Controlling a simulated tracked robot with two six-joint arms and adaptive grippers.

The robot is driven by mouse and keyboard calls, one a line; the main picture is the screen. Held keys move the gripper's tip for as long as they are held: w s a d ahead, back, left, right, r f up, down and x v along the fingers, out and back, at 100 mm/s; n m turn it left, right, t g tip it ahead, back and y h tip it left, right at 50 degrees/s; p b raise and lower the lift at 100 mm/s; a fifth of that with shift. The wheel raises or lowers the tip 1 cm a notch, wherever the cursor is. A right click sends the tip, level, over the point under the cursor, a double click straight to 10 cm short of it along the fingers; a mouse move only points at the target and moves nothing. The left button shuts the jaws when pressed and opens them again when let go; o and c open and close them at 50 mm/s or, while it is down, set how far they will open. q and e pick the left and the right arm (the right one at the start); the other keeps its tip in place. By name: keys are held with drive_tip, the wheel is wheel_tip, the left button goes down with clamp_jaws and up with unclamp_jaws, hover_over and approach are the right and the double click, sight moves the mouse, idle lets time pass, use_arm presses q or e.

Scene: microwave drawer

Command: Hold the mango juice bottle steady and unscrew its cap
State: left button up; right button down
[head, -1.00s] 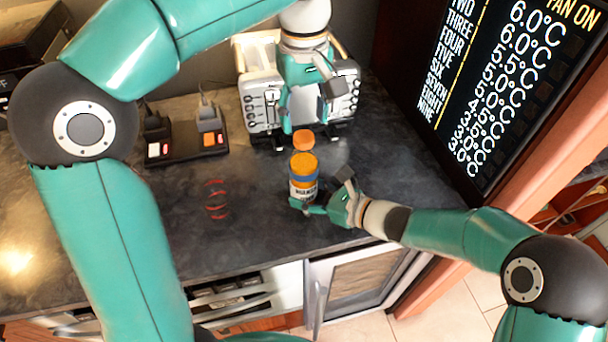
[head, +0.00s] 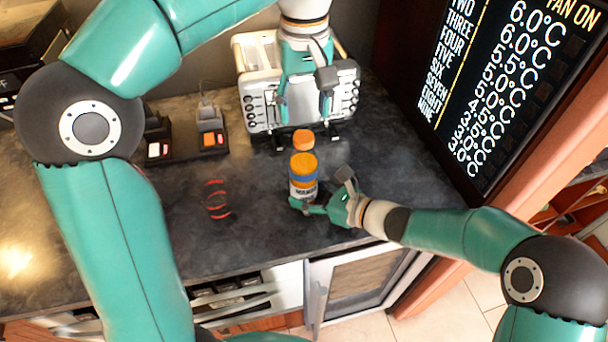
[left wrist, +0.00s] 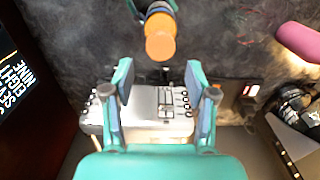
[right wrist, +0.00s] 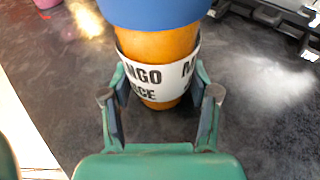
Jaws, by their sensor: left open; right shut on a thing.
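The mango juice bottle (head: 303,189) stands upright on the dark counter, with an orange body, a blue band and a white label. Its orange cap (head: 303,136) is at the top; I cannot tell how tightly it sits. My right gripper (right wrist: 160,78) is shut around the labelled lower body (right wrist: 158,78). My left gripper (head: 304,110) is open and empty, behind the cap in the head view. In the left wrist view the cap (left wrist: 160,46) lies beyond the fingertips, not between them.
A white appliance with knobs (head: 258,112) stands behind the bottle. Red rings (head: 217,200) mark the counter left of the bottle. A display board (head: 480,90) stands at the right. The counter beside the bottle is mostly clear.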

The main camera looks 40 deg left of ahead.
sight(305, 136)
use_arm(q)
drive_tip(key=shift+f, duration=3.15)
drive_tip(key=shift+c, duration=0.2)
clamp_jaws()
drive_tip(key=n, duration=1.4)
drive_tip(key=shift+r, duration=0.2)
